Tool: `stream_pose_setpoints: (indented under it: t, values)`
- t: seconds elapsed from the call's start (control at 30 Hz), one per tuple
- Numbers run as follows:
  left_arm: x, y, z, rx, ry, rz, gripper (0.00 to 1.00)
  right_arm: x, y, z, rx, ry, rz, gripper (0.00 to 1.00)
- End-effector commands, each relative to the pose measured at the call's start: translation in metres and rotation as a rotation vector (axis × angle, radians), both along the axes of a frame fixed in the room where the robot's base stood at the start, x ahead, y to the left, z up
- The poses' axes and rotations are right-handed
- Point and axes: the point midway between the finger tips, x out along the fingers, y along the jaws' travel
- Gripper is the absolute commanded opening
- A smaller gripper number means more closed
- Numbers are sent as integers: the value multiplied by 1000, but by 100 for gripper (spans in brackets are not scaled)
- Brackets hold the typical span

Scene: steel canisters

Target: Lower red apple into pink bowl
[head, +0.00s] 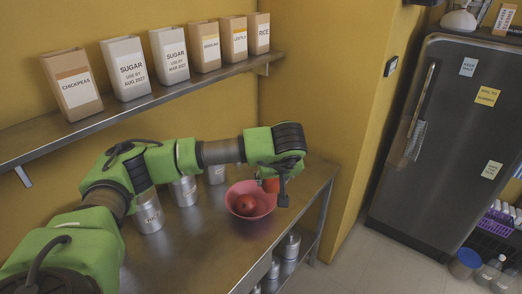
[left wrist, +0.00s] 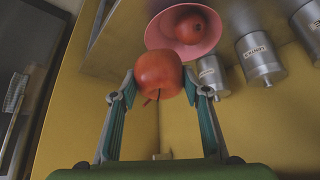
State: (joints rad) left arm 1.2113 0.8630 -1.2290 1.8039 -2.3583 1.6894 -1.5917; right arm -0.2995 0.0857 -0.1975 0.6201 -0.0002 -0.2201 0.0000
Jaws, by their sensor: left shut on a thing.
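My left gripper (head: 277,193) is shut on a red apple (left wrist: 158,75), with one finger on each side of it. In the head view the held apple (head: 271,185) shows only partly behind the gripper, at the right rim of the pink bowl (head: 264,208). The bowl stands on the steel counter, and a second red, round fruit (head: 245,204) lies in it. In the left wrist view the held apple overlaps the rim of the pink bowl (left wrist: 155,36), and the second fruit (left wrist: 191,29) shows inside. The exact gap between held apple and bowl cannot be told. My right gripper is not in view.
Steel canisters (head: 149,214) stand on the counter (head: 200,240) left of the bowl, close to my left arm. A wall shelf (head: 150,98) with several paper packets is above. More canisters sit on a lower shelf. The counter's right edge is near the bowl.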

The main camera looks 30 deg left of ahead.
Motion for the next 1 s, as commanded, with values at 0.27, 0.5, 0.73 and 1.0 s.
stream_pose_setpoints:
  t: [0.27, 0.5, 0.73, 1.0]
  values:
    - [15, 49, 32, 1, 2, -18, 17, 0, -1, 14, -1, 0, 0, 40]
    - [16, 50, 14, 0, 3, -22, 17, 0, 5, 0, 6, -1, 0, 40]
    - [16, 50, -24, 1, 4, -22, 17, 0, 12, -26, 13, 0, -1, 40]
    - [16, 50, -64, 0, 3, -22, 17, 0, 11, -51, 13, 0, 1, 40]
